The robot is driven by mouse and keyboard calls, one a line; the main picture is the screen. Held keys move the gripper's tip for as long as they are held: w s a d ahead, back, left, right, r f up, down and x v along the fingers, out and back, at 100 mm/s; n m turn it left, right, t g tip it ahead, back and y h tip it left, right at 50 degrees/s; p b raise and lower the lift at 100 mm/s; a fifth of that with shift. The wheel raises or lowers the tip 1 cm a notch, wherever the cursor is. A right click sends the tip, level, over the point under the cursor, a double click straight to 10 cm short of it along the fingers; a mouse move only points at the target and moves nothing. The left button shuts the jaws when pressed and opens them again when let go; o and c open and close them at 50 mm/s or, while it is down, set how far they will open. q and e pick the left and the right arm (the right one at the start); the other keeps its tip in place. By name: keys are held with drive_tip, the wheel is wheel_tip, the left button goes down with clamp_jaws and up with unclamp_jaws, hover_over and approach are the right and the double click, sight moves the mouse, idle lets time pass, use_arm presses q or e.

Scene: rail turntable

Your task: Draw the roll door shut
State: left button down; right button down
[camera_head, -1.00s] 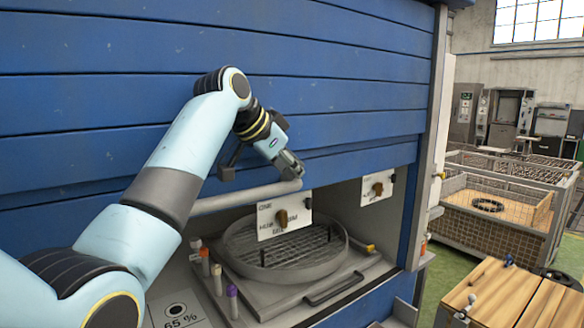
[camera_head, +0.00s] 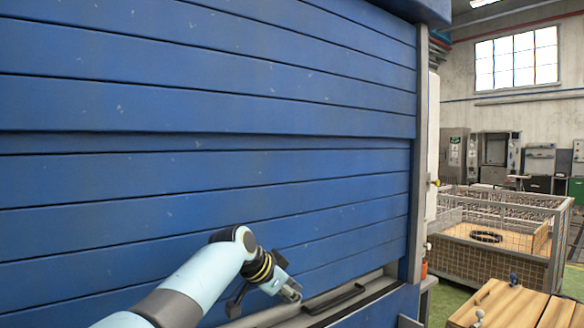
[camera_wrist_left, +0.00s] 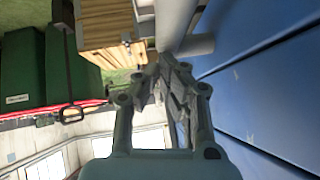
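The blue slatted roll door (camera_head: 200,170) fills most of the head view and hangs low, down near the sill. Its grey pull bar (camera_head: 262,318) runs along the bottom edge of the picture. The fingertip contact is partly hidden. My right gripper is not in view.
A dark handle (camera_head: 335,299) shows on the grey sill below the door. The door's right guide post (camera_head: 420,160) stands beside it. A wire mesh crate (camera_head: 495,235) and a wooden box (camera_head: 510,305) are to the right, with green floor between.

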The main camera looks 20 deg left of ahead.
use_arm(q)
wheel_tip(320, 180, down, 11)
drive_tip(key=b, duration=0.6)
